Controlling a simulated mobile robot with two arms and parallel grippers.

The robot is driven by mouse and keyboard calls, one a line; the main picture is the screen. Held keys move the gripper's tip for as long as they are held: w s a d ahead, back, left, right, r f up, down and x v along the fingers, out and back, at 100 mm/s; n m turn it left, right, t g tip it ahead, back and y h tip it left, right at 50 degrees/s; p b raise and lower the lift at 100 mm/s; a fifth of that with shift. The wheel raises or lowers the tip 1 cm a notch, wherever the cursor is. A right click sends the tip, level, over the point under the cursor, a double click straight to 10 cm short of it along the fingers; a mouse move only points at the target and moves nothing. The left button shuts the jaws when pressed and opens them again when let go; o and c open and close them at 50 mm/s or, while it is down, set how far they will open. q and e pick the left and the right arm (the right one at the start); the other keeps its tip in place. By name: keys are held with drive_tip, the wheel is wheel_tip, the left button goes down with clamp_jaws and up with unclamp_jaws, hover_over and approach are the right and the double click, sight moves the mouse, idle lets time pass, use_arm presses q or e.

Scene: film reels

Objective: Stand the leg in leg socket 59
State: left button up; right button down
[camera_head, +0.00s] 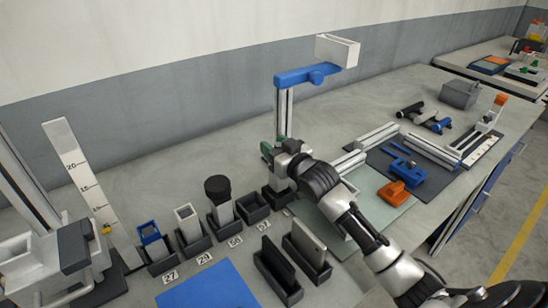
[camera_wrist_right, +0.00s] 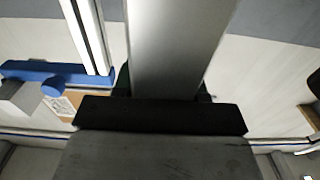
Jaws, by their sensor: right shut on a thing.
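In the right wrist view the leg (camera_wrist_right: 178,45) is a broad smooth grey bar running up from the dark fingers. A dark socket (camera_head: 278,198) at the right end of a row is below the gripper; I cannot tell whether the leg's lower end is in it. The socket beside it (camera_head: 253,209) is empty. Number labels stand in front of the sockets, but I cannot read 59 on any. My left gripper is not in view.
Three sockets to the left hold posts, topped blue (camera_head: 149,232), white (camera_head: 185,213) and black (camera_head: 217,188). A metal stand (camera_head: 285,112) with a blue arm (camera_head: 306,75) rises close behind the gripper. A black rack (camera_head: 277,274) and a blue mat (camera_head: 212,290) lie in front.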

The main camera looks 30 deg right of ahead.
drive_tip(key=shift+s+a+f, duration=0.1)
drive_tip(key=shift+f, duration=0.05)
wheel_tip(320, 180, down, 4)
drive_tip(key=shift+r, duration=0.25)
drive_tip(key=shift+f, duration=0.15)
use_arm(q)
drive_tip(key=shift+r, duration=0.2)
use_arm(e)
drive_tip(key=c, duration=0.6)
unclamp_jaws()
drive_tip(key=shift+f, duration=0.1)
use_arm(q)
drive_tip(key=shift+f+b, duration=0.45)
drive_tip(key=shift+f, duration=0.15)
use_arm(e)
drive_tip(key=s+d, duration=0.1)
drive_tip(key=s, duration=1.1)
drive_tip(key=shift+d, duration=0.35)
